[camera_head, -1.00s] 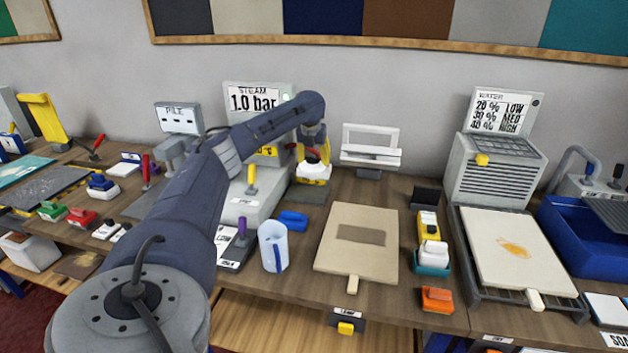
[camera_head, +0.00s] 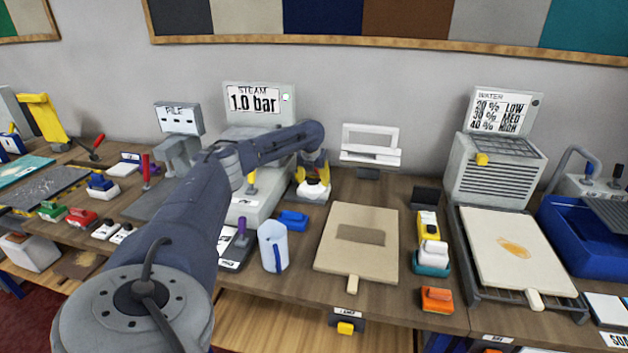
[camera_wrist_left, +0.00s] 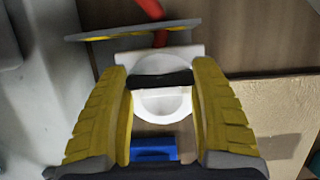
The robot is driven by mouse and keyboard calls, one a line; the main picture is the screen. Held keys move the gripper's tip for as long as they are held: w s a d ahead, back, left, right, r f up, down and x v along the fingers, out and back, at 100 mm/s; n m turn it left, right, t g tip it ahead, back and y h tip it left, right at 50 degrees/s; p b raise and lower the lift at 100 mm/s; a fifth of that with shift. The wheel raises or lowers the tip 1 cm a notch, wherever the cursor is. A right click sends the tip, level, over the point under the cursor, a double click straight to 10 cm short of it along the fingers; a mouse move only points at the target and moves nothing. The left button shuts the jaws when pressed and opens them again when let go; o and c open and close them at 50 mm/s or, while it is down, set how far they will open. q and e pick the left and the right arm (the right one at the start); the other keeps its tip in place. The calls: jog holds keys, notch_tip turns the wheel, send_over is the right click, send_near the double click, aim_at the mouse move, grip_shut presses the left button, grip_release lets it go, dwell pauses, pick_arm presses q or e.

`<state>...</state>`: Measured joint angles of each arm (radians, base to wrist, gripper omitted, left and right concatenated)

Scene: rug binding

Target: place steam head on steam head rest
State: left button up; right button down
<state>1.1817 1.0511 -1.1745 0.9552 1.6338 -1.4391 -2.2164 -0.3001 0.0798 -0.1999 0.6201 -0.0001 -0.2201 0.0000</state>
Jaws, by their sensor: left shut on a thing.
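The steam head is a white piece with a dark grip bar; it shows in the head view (camera_head: 314,191) and in the left wrist view (camera_wrist_left: 163,101). My left gripper (camera_head: 313,179) is shut on it and points down over the bench, right of the steam unit (camera_head: 253,102). In the wrist view the yellow fingers (camera_wrist_left: 163,80) stand on both sides of the head, with the dark bar between them. A thin grey plate with a yellow edge (camera_wrist_left: 130,32) and a red piece (camera_wrist_left: 152,9) lie beyond the head. I cannot tell surely which part is the rest, or whether the head touches it.
A beige board (camera_head: 357,265) lies to the right. A white frame stand (camera_head: 371,150) is behind. My arm covers part of the left bench.

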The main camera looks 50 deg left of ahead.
pick_arm(q)
jog(key=o, duration=1.5)
jog(key=shift+o, duration=0.2)
jog(key=shift+r, duration=0.1)
jog(key=v, duration=1.2)
